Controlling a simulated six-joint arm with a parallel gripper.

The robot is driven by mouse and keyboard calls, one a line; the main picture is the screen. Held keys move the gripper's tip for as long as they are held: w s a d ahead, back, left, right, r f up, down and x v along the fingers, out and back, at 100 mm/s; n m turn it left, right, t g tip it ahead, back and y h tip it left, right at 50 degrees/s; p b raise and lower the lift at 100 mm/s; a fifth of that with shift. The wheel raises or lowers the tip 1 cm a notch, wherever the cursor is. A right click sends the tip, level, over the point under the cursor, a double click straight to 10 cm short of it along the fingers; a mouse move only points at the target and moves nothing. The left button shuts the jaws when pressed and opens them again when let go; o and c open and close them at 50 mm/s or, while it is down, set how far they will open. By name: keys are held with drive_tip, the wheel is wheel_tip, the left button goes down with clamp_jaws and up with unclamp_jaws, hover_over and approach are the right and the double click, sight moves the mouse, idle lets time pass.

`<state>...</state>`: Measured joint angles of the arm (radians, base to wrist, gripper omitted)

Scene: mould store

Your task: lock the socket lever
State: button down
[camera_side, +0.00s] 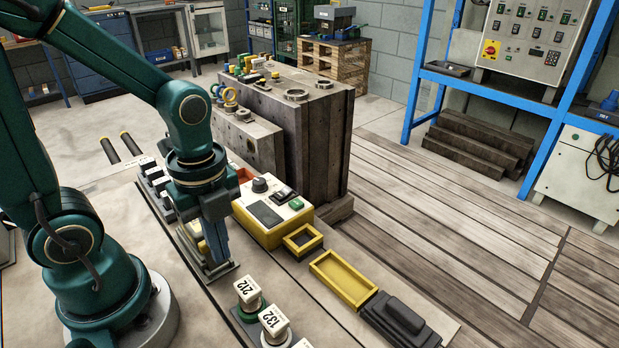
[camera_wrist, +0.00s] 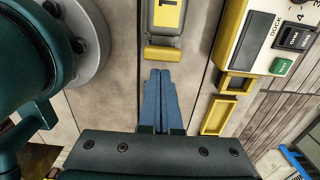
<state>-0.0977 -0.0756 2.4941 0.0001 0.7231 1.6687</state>
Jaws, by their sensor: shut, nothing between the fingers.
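My gripper (camera_side: 218,250) points down over the bench, its blue fingers together and empty. In the wrist view the closed fingertips (camera_wrist: 160,72) lie just on the near side of a grey socket unit (camera_wrist: 177,35). A yellow plate marked 1 (camera_wrist: 168,14) sits on that unit, and a yellow bar (camera_wrist: 162,54), which looks like the lever, crosses its near end. There is a small gap in the picture between fingertips and bar; I cannot tell their height difference. In the side view my gripper hides most of the socket, and the lever's angle is unclear.
A yellow control box (camera_side: 270,212) with a dark screen and a green button (camera_wrist: 279,65) stands right of my gripper. Yellow trays (camera_side: 345,279) and a black block (camera_side: 402,318) lie along the bench. Knobs labelled 212 (camera_side: 247,291) and 132 (camera_side: 274,320) stand in front.

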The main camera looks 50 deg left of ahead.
drive_tip(key=shift+d, duration=0.1)
drive_tip(key=shift+d+r, duration=0.2)
drive_tip(key=shift+d, duration=0.35)
wheel_tip(320, 180, up, 7)
idle(0.6)
wheel_tip(320, 180, up, 2)
drive_tip(key=n+t, duration=0.2)
drive_tip(key=n, duration=0.4)
drive_tip(key=n+t, duration=0.1)
drive_tip(key=n, duration=0.5)
drive_tip(key=n+t, duration=0.2)
drive_tip(key=n, duration=0.4)
drive_tip(key=shift+w+d+r+t, duration=0.1)
drive_tip(key=shift+w+r+t, duration=0.05)
drive_tip(key=shift+t, duration=0.15)
